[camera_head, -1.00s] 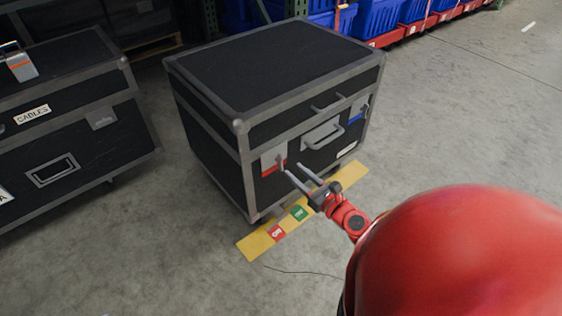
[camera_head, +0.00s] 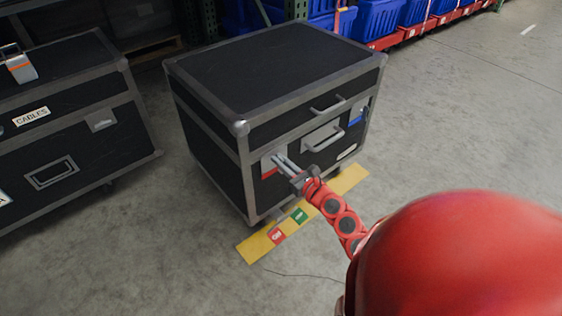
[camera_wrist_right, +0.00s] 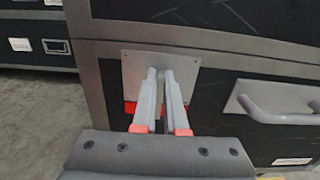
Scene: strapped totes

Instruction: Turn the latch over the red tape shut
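The black case (camera_head: 270,75) with grey metal edging stands on the floor. On its front, left side, is a grey latch plate (camera_head: 267,160) with red tape (camera_head: 269,173) under it. The plate also shows in the right wrist view (camera_wrist_right: 130,70), with bits of red tape (camera_wrist_right: 129,107) low beside my fingers. My right gripper (camera_head: 279,158) is at this plate, its fingers drawn close together on the latch handle; it also shows in the wrist view (camera_wrist_right: 160,76). The fingers mostly hide the handle, so its angle is unclear. My left gripper is not in view.
A grey carry handle (camera_head: 324,137) and a latch with blue tape (camera_head: 355,116) are to the right on the same front. A yellow floor strip (camera_head: 328,192) with red and green labels lies before the case. Another case (camera_head: 75,140) stands left; blue bins (camera_head: 377,17) are behind.

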